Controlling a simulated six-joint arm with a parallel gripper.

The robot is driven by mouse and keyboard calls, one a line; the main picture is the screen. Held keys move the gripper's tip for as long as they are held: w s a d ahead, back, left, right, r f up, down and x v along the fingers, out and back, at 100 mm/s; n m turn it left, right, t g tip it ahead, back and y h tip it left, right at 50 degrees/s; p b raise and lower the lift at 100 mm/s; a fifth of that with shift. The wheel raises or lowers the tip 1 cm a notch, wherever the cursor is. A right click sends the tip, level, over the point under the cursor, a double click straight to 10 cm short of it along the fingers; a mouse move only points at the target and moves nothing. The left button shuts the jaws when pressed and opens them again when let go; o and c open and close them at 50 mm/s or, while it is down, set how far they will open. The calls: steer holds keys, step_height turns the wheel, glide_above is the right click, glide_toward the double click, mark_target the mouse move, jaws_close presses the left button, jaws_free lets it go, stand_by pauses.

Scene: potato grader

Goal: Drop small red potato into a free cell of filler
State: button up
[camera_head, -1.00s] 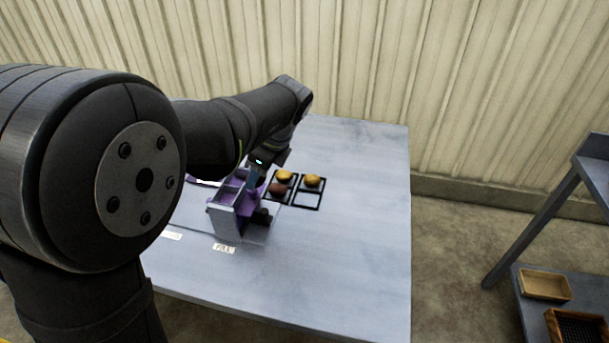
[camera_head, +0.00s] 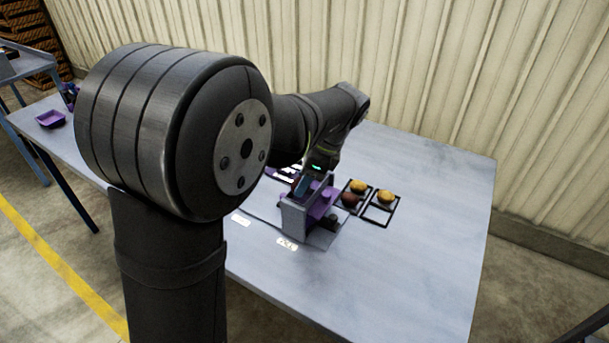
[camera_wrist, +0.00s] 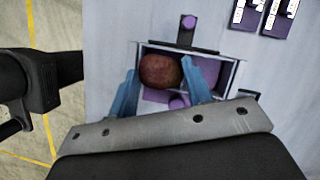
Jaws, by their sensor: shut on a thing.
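A small red potato (camera_wrist: 160,71) sits between the two blue fingers of my gripper (camera_wrist: 162,88) in the wrist view, and the fingers are closed on it. Beneath them is a grey box with a purple inside (camera_wrist: 210,70). In the head view my gripper (camera_head: 301,185) is at this box (camera_head: 293,219); the held potato cannot be made out there. The filler (camera_head: 366,219), a black frame of square cells, lies right of the box. It holds a yellow potato (camera_head: 358,186), a dark red potato (camera_head: 349,200) and another yellow potato (camera_head: 387,196). Its front right cell (camera_head: 378,214) looks empty.
The grey table (camera_head: 430,240) is clear right of and in front of the filler. White labels (camera_head: 287,243) lie at its front. A purple tray (camera_head: 50,119) stands at the far left. Purple pieces with white markings (camera_wrist: 278,18) show top right in the wrist view.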

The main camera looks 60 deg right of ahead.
steer(key=o, duration=1.4)
steer(key=shift+r, duration=0.1)
steer(key=shift+r, duration=3.4)
steer(key=shift+f, duration=2.9)
